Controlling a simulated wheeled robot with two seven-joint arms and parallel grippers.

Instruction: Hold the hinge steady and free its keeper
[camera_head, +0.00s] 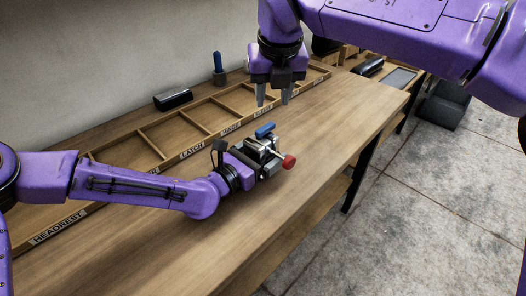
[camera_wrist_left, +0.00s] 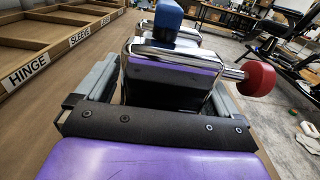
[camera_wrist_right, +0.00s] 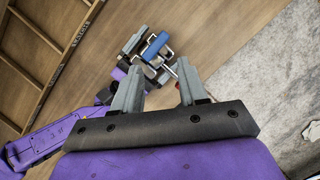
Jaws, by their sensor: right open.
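The hinge (camera_head: 257,146) is a chrome and dark block above the bench, with a blue handle (camera_head: 265,129) on top and a red-knobbed pin (camera_head: 289,161) sticking out to the right. In the left wrist view the hinge (camera_wrist_left: 165,75) sits between the fingers of my left gripper (camera_wrist_left: 165,95), which appears shut on it. I cannot tell which part is the keeper. My right gripper (camera_head: 273,101) is open and empty, pointing down, above and behind the hinge. In the right wrist view the blue handle (camera_wrist_right: 155,46) shows just beyond its fingertips.
A divided wooden tray (camera_head: 165,138) with labelled compartments runs along the bench (camera_head: 330,145) by the wall. A black object (camera_head: 173,99) and a blue-handled tool (camera_head: 218,66) stand behind it. The bench front edge is to the right.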

